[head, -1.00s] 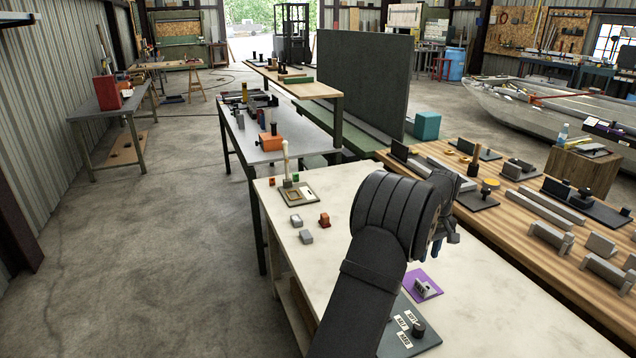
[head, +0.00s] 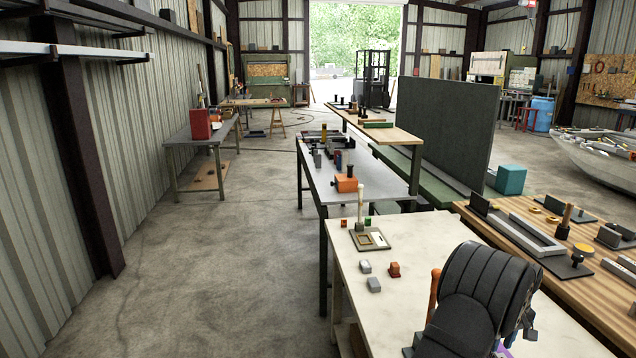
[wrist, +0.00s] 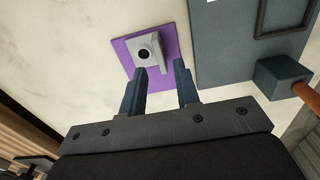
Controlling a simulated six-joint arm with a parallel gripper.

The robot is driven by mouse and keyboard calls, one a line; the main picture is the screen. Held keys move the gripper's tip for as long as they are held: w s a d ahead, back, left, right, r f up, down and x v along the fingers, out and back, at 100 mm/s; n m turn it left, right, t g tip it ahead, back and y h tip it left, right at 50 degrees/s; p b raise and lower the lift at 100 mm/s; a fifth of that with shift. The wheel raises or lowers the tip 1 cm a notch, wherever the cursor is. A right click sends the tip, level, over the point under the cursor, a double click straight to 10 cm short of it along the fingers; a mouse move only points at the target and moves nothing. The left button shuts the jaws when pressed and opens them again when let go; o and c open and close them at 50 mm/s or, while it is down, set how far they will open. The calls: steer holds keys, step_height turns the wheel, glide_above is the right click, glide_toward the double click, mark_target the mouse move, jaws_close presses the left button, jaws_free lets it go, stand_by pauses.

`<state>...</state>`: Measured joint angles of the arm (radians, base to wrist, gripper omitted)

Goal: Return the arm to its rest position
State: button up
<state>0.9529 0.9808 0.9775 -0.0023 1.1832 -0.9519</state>
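My gripper (wrist: 160,68) is open in the wrist view, with its two dark blue-grey fingers apart and nothing between them. Ahead of the fingertips is a grey block (wrist: 160,44) with a round dark hole, on a purple plate (wrist: 181,80). I cannot tell how far the fingertips are from the block. In the head view my dark arm fills the lower right and hides most of the gripper. A sliver of the purple plate (head: 503,351) shows beside it.
A pale worktop (head: 440,232) carries small grey and orange blocks and a tray (head: 354,239) with an upright peg. A dark panel (wrist: 236,68) and a dark block (wrist: 280,76) with an orange handle (wrist: 307,92) lie right of the plate. A wooden bench (head: 590,296) stands at right.

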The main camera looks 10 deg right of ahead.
stand_by(0.3)
steer(key=shift+f, duration=1.55)
step_height(320, 180, up, 12)
step_height(320, 180, down, 13)
steer(key=shift+r, duration=0.15)
step_height(320, 180, up, 5)
steer(key=shift+s+f, duration=0.1)
steer(key=shift+f, duration=0.05)
steer(key=s+d+r, duration=0.1)
steer(key=s+r, duration=0.6)
steer(key=s, duration=0.5)
steer(key=a+m, duration=0.8)
steer(key=m, duration=1.4)
steer(key=shift+a, duration=0.2)
steer(key=shift+r, duration=0.1)
